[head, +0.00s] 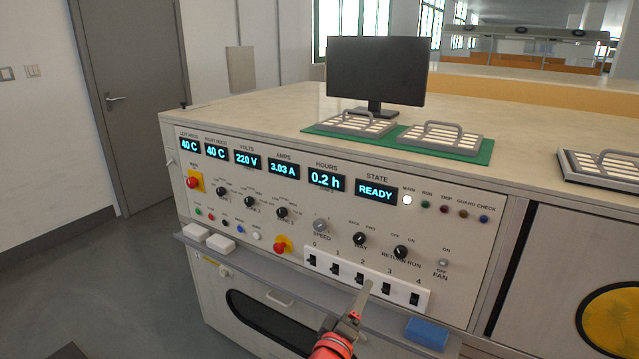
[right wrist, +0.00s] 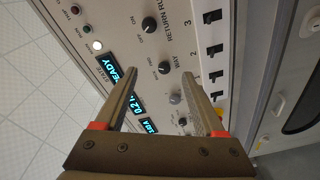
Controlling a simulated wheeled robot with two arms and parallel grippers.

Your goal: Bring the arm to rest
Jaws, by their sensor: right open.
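My right gripper (head: 358,300) comes in from the bottom of the head view, in front of the panel's lower edge near switches 2 and 3. In the right wrist view its two fingers (right wrist: 160,78) stand wide apart with nothing between them. The control panel (head: 300,215) lies beyond the fingertips, which look clear of it. The white switch strip (head: 325,268) carries several black rockers, partly covered by the gripper. The state display (head: 376,190) reads READY, and the hours display (head: 326,180) reads 0.2 h. My left gripper is not in view.
A grey ledge (head: 275,280) runs below the panel, with white blocks (head: 221,243) at left and a blue block (head: 426,333) at right. A red stop button (head: 281,246) sticks out. A monitor (head: 376,72) and racks on a green mat (head: 480,152) stand on top.

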